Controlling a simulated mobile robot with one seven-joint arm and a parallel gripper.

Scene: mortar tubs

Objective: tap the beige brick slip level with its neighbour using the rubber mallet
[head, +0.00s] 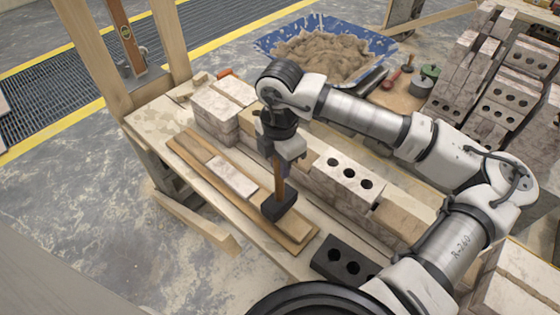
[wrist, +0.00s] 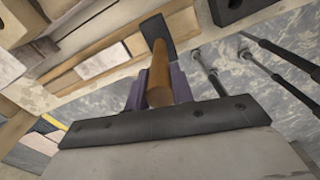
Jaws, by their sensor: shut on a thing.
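The rubber mallet has a black head (head: 279,205) and a wooden handle (head: 279,182). My gripper (head: 280,158) is shut on the handle, with the head hanging down at the far end. In the wrist view the handle (wrist: 159,75) sits between the purple fingers, and the dark head (wrist: 157,32) is beyond it. A pale beige brick slip (head: 232,178) lies on a long wooden board (head: 208,222), left of the mallet head; it also shows in the wrist view (wrist: 103,60). The head hangs over the board's right part and hides some of it. I cannot tell whether it touches.
A row of bricks stands behind the board, including one with three holes (head: 347,184). A dark holed block (head: 343,262) lies at the bench's front right. A blue tub of mortar (head: 378,45) and stacked bricks (head: 500,85) are behind. Wooden posts (head: 95,55) rise at left.

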